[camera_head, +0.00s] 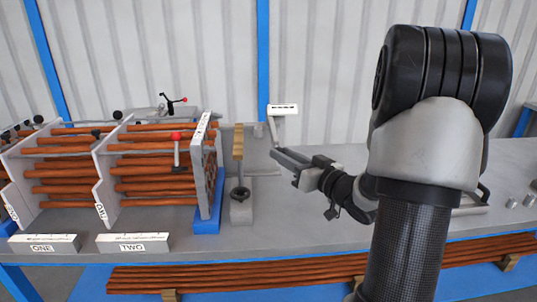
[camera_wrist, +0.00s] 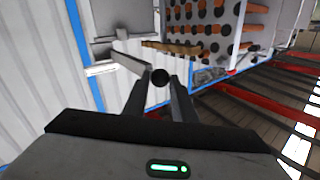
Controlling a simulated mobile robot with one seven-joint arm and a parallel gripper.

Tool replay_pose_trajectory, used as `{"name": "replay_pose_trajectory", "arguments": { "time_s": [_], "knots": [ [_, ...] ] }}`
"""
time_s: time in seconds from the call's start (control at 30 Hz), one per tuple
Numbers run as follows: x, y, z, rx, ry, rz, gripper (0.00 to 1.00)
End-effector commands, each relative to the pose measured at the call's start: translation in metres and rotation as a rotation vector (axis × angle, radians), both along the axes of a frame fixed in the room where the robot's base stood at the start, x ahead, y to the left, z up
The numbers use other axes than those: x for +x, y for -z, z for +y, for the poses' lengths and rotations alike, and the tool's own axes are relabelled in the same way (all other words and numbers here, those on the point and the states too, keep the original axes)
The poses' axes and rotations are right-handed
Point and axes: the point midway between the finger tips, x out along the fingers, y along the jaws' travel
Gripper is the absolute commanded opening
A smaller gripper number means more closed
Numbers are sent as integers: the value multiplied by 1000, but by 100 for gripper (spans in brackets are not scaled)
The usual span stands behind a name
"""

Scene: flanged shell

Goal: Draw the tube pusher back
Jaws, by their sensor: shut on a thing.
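My gripper (camera_head: 277,153) is at the right of the tube bundle, above the grey bench. In the wrist view its fingers (camera_wrist: 160,80) are closed around a round black knob (camera_wrist: 160,76). The knob seems to sit at the end of a grey bar, which I take for part of the tube pusher; its joint is partly hidden. In the head view my fingers hide the knob. The tube bundle (camera_head: 150,165) of copper-coloured tubes ends at a perforated plate (camera_wrist: 215,40), with dark holes and some orange tube ends.
A white label plate (camera_head: 283,109) on a post is close behind my gripper. Signs ONE (camera_head: 43,244) and TWO (camera_head: 133,243) line the front.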

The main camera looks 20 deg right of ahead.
Motion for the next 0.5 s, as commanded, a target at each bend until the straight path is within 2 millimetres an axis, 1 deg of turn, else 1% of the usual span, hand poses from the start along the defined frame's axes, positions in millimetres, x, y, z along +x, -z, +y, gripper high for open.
{"name": "replay_pose_trajectory", "arguments": {
  "time_s": [0.03,0.1,0.4,0.43,0.5],
  "knots": [
    [-1,-1,-5,-1,5,-1,0],
    [-1,0,-7,-1,4,-1,0],
    [-2,0,-9,-1,8,-1,0],
    [-2,0,-9,-1,9,0,26],
    [-2,0,-9,-2,10,-1,38]
  ]
}}
